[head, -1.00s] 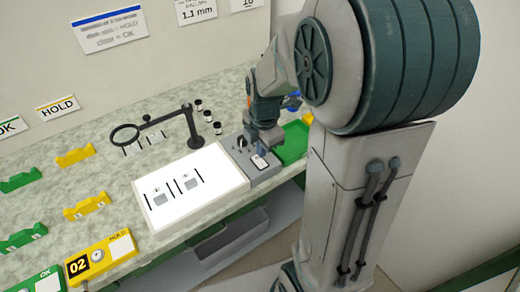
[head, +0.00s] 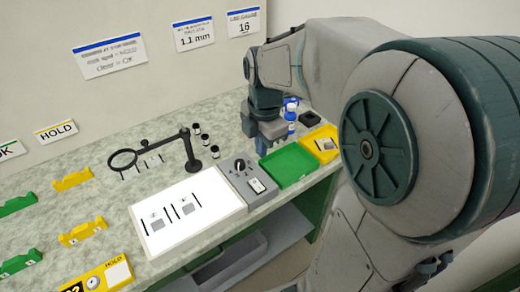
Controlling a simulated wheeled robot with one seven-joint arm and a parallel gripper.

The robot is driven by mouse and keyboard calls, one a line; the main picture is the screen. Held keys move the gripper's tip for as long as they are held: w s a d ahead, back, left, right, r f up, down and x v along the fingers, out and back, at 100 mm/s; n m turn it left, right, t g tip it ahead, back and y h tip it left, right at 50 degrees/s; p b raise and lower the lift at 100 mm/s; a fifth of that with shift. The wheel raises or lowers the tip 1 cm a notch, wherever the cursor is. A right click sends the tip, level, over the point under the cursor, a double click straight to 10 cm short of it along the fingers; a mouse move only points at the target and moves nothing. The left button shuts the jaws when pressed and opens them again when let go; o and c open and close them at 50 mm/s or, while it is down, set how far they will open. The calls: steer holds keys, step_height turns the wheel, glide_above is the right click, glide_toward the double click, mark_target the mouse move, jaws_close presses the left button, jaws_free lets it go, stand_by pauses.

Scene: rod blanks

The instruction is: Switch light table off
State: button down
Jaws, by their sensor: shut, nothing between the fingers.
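The light table (head: 205,215) is a flat panel near the bench's front edge, with dark rod marks and small grey patches on it. Its surface looks bright white. The grey control box (head: 262,203) adjoins its right side, with a dark round knob (head: 240,165) and a pale rocker switch (head: 257,185) in full view. Which way the rocker is tipped is too small to tell. My gripper (head: 262,150) points down behind the control box, by the green tray's back left corner, apart from the switch. It is shut and empty.
A green tray (head: 290,165) and a yellow tray (head: 321,143) lie right of the control box. A blue-and-white bottle (head: 291,112) stands behind them, close to my gripper. A magnifier on a stand (head: 193,164) and several small vials (head: 205,139) stand behind the light table.

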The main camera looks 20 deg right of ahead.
steer(key=s+a+f+m+t, duration=0.2)
steer(key=s+m, duration=0.9)
steer(key=m, duration=1)
steer(key=shift+a, duration=0.25)
